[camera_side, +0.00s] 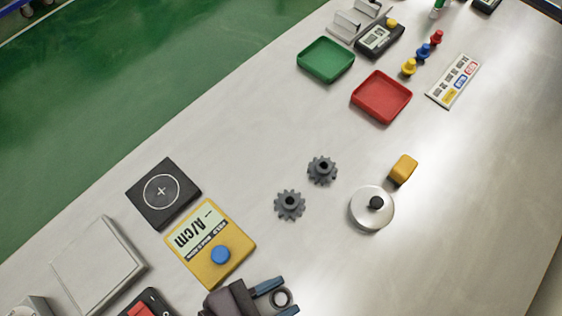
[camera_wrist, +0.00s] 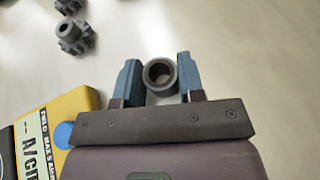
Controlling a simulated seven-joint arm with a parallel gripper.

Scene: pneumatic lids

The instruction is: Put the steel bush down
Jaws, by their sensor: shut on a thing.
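The steel bush (camera_side: 281,298) is a short dark grey ring at the bottom of the side view. My gripper (camera_side: 278,297) is shut on it, with one blue-grey finger on each side. In the wrist view the bush (camera_wrist: 159,75) sits between the two fingertips of my gripper (camera_wrist: 160,80), its round bore facing the camera. I cannot tell whether the bush touches the table or is held above it.
A yellow "A/cm" block (camera_side: 211,244) with a blue knob lies left of my gripper. Two dark gears (camera_side: 289,205) and a round silver lid (camera_side: 372,208) lie farther up. Red (camera_side: 381,97) and green (camera_side: 326,60) trays stand beyond. The table right of my gripper is clear.

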